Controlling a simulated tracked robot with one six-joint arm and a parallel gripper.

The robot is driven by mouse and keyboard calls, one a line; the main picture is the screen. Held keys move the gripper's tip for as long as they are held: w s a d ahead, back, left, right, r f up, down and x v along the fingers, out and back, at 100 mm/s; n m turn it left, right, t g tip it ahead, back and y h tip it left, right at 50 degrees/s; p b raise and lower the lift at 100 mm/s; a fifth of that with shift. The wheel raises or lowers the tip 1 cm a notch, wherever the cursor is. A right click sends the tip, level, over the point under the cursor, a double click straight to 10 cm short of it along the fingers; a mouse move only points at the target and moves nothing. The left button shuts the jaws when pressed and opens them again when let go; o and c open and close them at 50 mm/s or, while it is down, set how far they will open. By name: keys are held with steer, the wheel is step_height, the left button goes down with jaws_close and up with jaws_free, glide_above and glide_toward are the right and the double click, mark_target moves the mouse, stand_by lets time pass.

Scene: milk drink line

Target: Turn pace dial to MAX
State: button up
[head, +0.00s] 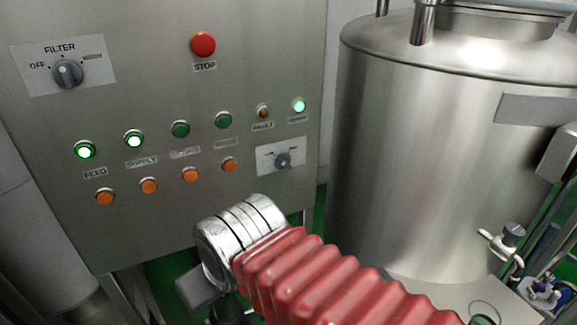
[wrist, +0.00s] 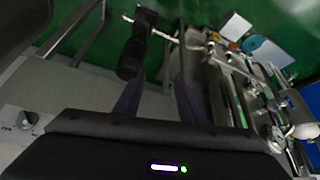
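A small grey dial (head: 283,160) sits on a white plate at the lower right of the steel control panel in the head view. Its markings are too small to read, so I cannot confirm that it is the pace dial or what its setting is. A larger dial (head: 68,73) at the upper left is labelled FILTER. In the wrist view, a grey knob (wrist: 20,118) shows at the left edge; I cannot tell which dial it is. My gripper (wrist: 157,88) has its two dark fingers apart and nothing between them. In the head view its fingers are hidden behind my wrist.
The control panel (head: 150,240) carries a red STOP button (head: 203,44), several green buttons or lamps, and a row of orange ones. A large steel tank (head: 410,160) stands to its right. Pipes and fittings (wrist: 255,105) crowd the right side of the wrist view.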

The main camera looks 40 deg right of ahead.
steer(key=o, duration=0.3)
steer(key=shift+w+d, duration=0.1)
steer(key=shift+w, duration=0.15)
steer(key=shift+w+r+y, duration=0.1)
steer(key=shift+w+y, duration=0.3)
steer(key=w+d+r+t+y, duration=0.2)
steer(key=w+d+r+y, duration=0.2)
steer(key=w+d, duration=0.5)
steer(key=s+d+m+t+h, duration=0.1)
steer(key=s+d+m+t, duration=0.1)
steer(key=d, duration=0.6)
steer(key=s+d+r+m+t+h, duration=0.1)
steer(key=s+d+m+t+h, duration=0.1)
steer(key=d, duration=0.5)
steer(key=s+d+r+m+t+h, duration=0.1)
steer(key=s+d+m+t, duration=0.2)
steer(key=d+m, duration=0.2)
steer(key=shift+s+d+r+h, duration=0.1)
steer(key=shift+d+h, duration=0.1)
steer(key=shift+d, duration=0.7)
steer(key=shift+s+d+h, duration=0.1)
steer(key=shift+d+h, duration=0.1)
steer(key=shift+d, duration=0.7)
steer(key=shift+w, duration=0.2)
